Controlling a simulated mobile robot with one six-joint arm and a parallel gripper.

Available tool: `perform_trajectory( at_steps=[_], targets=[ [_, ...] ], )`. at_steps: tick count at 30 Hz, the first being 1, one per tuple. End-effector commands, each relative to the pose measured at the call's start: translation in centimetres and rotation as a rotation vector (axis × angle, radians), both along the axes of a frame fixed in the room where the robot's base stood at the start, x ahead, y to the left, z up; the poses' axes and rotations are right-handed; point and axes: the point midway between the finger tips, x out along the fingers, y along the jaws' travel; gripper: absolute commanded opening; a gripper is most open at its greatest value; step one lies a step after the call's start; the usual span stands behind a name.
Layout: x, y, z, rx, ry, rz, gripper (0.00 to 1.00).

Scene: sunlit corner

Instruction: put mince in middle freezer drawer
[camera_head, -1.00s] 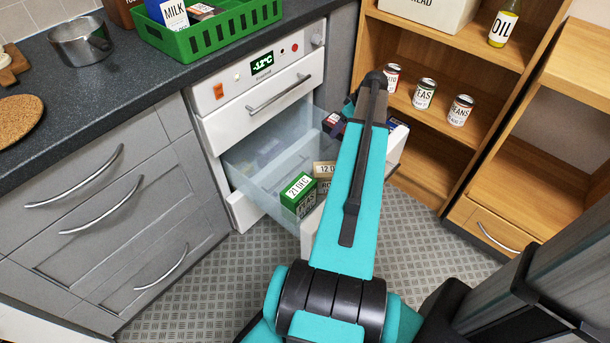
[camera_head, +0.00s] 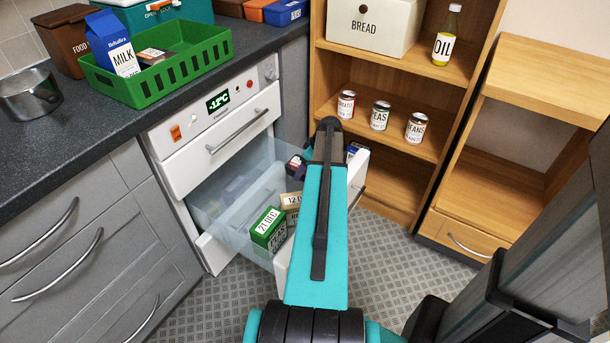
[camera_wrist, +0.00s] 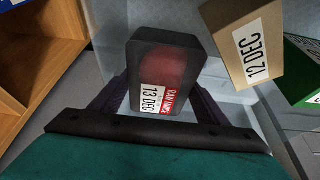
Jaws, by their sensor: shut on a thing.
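The mince is a dark tray pack with a red window and a label reading 13 DEC (camera_wrist: 150,60) in the wrist view. My gripper (camera_wrist: 158,92) is shut on it, one finger on each side. The open freezer drawer (camera_head: 232,205) with clear sides is below a shut white drawer, and the pack appears over it. In the head view my arm hides most of the gripper; a dark pack with a red patch (camera_head: 296,164), likely the mince, shows left of the arm.
A green peas box (camera_head: 269,229) and a brown 12 DEC box (camera_head: 291,201) stand in the drawer, right of the mince in the wrist view. A wooden shelf (camera_head: 385,105) with cans stands behind. A green basket (camera_head: 165,85) is on the counter.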

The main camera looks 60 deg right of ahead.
Motion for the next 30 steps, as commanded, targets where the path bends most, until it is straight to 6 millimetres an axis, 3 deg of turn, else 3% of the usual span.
perform_trajectory(
  at_steps=[12,30],
  targets=[
    [0.1,0.0,-3.5,0.0,-0.001,0.001,0.34],
    [0.1,0.1,-4.3,0.0,-0.001,0.001,0.34]
  ],
)
